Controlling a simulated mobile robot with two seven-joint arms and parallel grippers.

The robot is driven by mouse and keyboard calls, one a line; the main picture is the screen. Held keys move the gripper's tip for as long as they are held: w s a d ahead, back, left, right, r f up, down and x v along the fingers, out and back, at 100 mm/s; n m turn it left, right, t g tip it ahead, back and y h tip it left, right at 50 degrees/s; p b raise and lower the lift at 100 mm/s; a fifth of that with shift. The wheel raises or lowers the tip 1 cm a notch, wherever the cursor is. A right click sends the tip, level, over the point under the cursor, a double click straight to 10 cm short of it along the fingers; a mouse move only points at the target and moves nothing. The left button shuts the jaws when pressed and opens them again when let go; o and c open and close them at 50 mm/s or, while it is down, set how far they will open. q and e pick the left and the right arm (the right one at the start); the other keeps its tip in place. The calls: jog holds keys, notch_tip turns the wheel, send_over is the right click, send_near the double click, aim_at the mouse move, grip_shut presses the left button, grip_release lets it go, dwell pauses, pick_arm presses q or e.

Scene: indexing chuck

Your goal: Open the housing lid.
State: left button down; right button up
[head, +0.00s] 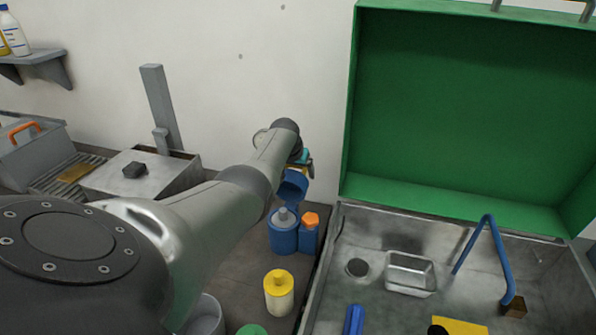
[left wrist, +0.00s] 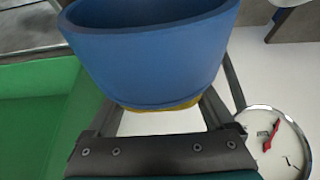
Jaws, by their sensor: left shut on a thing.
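The housing (head: 284,237) is a blue cylinder on the dark bench with a grey rounded part showing at its open top. An orange-capped blue block (head: 310,232) sits against its right side. A blue cup-shaped lid (head: 292,186) is tilted above the housing, clear of its top; I cannot tell whether a hinge joins them. My left gripper (head: 301,166) is shut on this lid. In the left wrist view the blue lid (left wrist: 150,50) fills the space between the fingers, with a yellow edge below it. My right gripper is not in view.
A large case with an open green lid (head: 460,100) stands at the right, a blue bent handle (head: 490,240) inside it. A yellow-topped jar (head: 279,292) stands in front of the housing. A round gauge (left wrist: 276,145) shows in the left wrist view.

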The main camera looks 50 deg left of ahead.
pick_arm(q)
jog(key=shift+s+d+f, duration=0.3)
jog(key=shift+d+f, duration=0.05)
jog(key=shift+f, duration=0.35)
jog(key=shift+c, duration=0.6)
grip_release()
jog(key=shift+o, duration=0.6)
jog(key=shift+w+a+r, duration=0.1)
jog(key=shift+a+r, duration=0.05)
jog(key=shift+r, duration=0.1)
